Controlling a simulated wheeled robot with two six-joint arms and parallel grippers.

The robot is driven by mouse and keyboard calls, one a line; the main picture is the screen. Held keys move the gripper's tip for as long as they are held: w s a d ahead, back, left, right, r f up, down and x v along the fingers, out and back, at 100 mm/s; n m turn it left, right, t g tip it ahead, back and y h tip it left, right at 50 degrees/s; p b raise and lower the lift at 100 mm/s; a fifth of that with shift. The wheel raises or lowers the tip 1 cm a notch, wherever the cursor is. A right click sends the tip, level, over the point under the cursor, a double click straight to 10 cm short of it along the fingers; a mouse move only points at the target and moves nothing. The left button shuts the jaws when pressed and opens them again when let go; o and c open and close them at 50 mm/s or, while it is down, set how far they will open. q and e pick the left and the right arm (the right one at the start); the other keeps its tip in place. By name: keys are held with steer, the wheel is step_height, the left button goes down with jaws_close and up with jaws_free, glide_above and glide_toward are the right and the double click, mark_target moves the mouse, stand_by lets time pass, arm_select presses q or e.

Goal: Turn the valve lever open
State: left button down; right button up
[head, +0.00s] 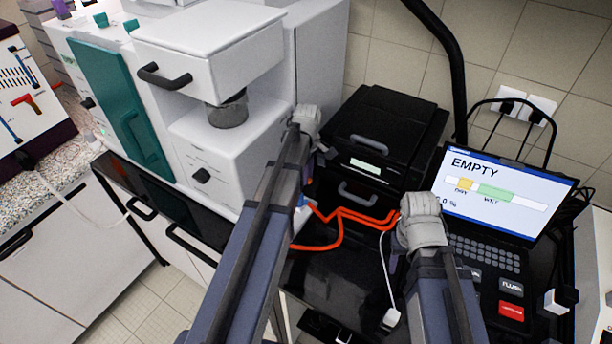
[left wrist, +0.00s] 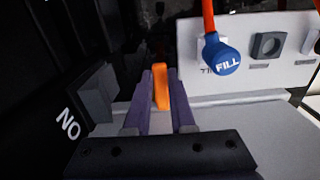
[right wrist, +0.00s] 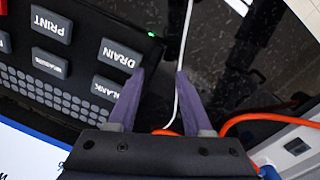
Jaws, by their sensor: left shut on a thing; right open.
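The valve lever (left wrist: 161,88) is a short orange bar in the left wrist view. My left gripper (left wrist: 161,76) is shut on it, one purple finger on each side. The valve body under the lever is hidden by the fingers. A blue round cap marked FILL (left wrist: 222,58) on an orange tube is just right of the lever. In the head view my left arm hides the lever. My right gripper (right wrist: 163,73) is open above the dark bench near the DRAIN key; a thin white cable (right wrist: 184,70) passes between its fingers in the picture, and I cannot tell whether it touches them.
A laptop-like screen (head: 500,192) reads EMPTY above a keypad (head: 485,252). Orange tubes (head: 345,215) run across the dark bench between my arms. A black drawer unit (head: 385,135) stands behind them. A white machine (head: 205,60) with black handles fills the left.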

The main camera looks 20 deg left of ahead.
arm_select(q)
steer(key=shift+w, duration=0.1)
stand_by(0.3)
steer(key=c, duration=0.8)
jaws_free()
steer(key=shift+o, duration=0.2)
step_height(320, 180, up, 8)
steer(key=p, duration=0.8)
steer(key=shift+f, duration=0.1)
arm_select(e)
step_height(320, 180, up, 8)
steer(key=shift+s+f, duration=0.1)
steer(key=shift+f, duration=0.05)
